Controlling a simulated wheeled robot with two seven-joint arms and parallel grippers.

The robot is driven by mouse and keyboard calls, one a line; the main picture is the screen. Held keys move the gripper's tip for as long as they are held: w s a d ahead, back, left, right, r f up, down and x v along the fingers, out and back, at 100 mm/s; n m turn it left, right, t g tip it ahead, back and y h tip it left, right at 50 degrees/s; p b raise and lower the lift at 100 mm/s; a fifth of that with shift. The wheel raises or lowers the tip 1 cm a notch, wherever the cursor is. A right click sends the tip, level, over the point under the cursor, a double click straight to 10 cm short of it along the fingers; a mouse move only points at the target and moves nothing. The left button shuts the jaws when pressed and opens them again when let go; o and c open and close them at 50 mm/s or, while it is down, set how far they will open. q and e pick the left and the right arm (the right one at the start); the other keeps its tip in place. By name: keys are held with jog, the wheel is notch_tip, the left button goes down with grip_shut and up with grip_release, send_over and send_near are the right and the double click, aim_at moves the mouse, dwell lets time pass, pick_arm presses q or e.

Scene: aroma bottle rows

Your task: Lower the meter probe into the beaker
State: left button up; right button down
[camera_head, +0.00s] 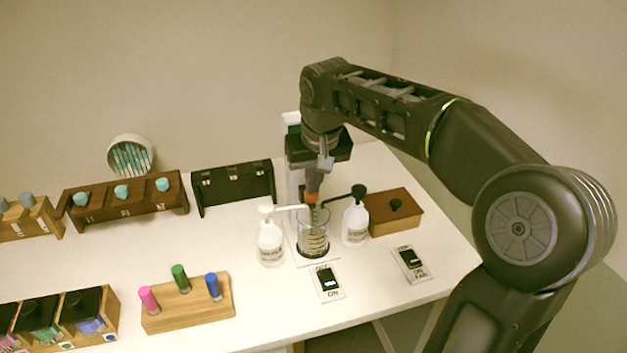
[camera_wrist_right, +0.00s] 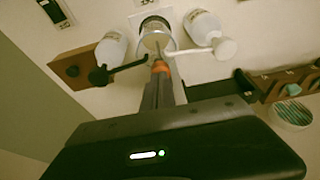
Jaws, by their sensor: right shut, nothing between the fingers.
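The glass beaker (camera_head: 313,243) stands on a white base, with a dark ring around its bottom. It also shows in the right wrist view (camera_wrist_right: 153,38). The meter has a white upright (camera_head: 295,186) behind the beaker, partly hidden by my right arm. My right gripper (camera_head: 312,190) points down above the beaker, shut and empty. An orange part (camera_wrist_right: 160,66) shows at its fingertips. A thin grey probe (camera_wrist_right: 158,50) shows just beyond it, at the beaker mouth. How deep the probe reaches is hard to tell. My left gripper is not in view.
White pump bottles (camera_head: 270,243) (camera_head: 355,225) flank the beaker, their spouts reaching toward its mouth. Two switch plates (camera_head: 327,282) (camera_head: 412,264) lie in front. A brown box (camera_head: 394,213) stands right. A wooden rack (camera_head: 188,304) with coloured vials stands front left.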

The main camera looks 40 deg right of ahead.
jog(key=shift+s+a+f, duration=0.1)
jog(key=shift+s+f, duration=0.05)
jog(key=shift+f, duration=0.15)
jog(key=shift+r+p, duration=0.3)
jog(key=shift+p, duration=0.15)
jog(key=r+p, duration=0.3)
jog(key=r, duration=0.1)
jog(key=shift+w+r, duration=0.2)
jog(key=d+p+v, duration=0.1)
jog(key=v, duration=0.8)
jog(key=shift+a+r, duration=0.3)
jog(key=shift+a, duration=0.15)
jog(key=shift+s, duration=0.1)
